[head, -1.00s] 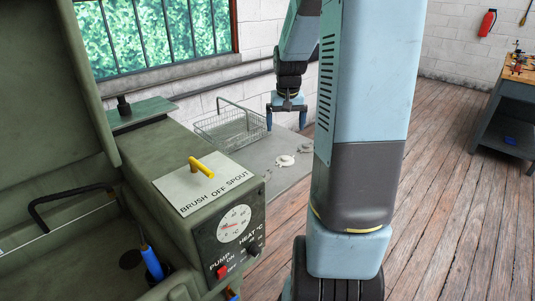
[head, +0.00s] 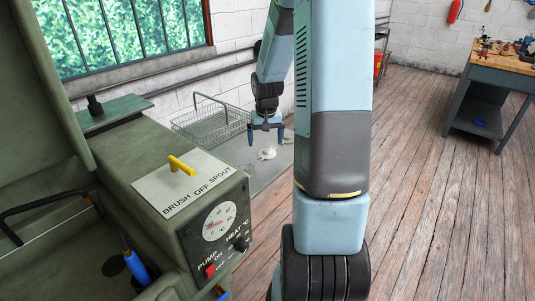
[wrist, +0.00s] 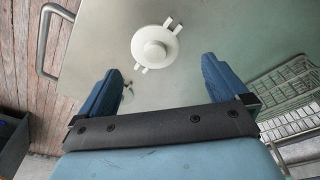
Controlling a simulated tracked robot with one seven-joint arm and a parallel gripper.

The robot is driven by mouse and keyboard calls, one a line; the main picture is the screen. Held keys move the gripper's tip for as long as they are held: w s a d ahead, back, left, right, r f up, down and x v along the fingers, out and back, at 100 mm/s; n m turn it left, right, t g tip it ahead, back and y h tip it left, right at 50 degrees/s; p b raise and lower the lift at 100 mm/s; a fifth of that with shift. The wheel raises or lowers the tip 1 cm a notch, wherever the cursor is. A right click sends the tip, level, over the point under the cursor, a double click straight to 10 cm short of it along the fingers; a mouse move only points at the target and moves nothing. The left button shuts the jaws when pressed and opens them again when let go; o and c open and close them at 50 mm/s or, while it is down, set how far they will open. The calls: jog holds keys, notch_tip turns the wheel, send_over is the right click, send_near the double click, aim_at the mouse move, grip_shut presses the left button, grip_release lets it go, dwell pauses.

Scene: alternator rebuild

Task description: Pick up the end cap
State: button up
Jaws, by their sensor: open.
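The end cap appears to be the pale round part with a raised hub and small lugs (wrist: 155,46), lying flat on a grey metal surface (wrist: 215,25). It also shows small in the head view (head: 267,153). My gripper (wrist: 160,72) is open and empty, its two blue fingers spread wide. In the wrist view the part lies beyond the fingertips, roughly centred between them. In the head view my gripper (head: 266,136) hangs above it, apart from it.
A wire basket (head: 211,124) stands beside the part, at right in the wrist view (wrist: 292,95). A green washer cabinet (head: 150,175) fills the head view's left. A metal rail (wrist: 45,40) runs along the surface's edge. A workbench (head: 490,85) stands far right.

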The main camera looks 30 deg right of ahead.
aim_at(267, 149)
jog(key=shift+d+f, duration=0.15)
jog(key=shift+f, duration=0.95)
jog(key=shift+d+f, duration=0.1)
jog(key=shift+f, duration=1)
jog(key=shift+c, duration=0.3)
jog(key=c, duration=1.1)
jog(key=shift+r, duration=0.15)
jog(key=shift+r, duration=0.3)
notch_tip(267, 149, up, 3)
jog(key=shift+w+f, duration=0.1)
jog(key=shift+f, duration=0.1)
jog(key=s+a+r, duration=0.1)
jog(key=s+r, duration=0.2)
jog(key=s, duration=0.1)
jog(key=s+r, duration=0.3)
jog(key=s, duration=0.2)
jog(key=s+a+r, duration=0.1)
jog(key=s+r, duration=0.2)
jog(key=s, duration=0.2)
jog(key=shift+a+r, duration=0.3)
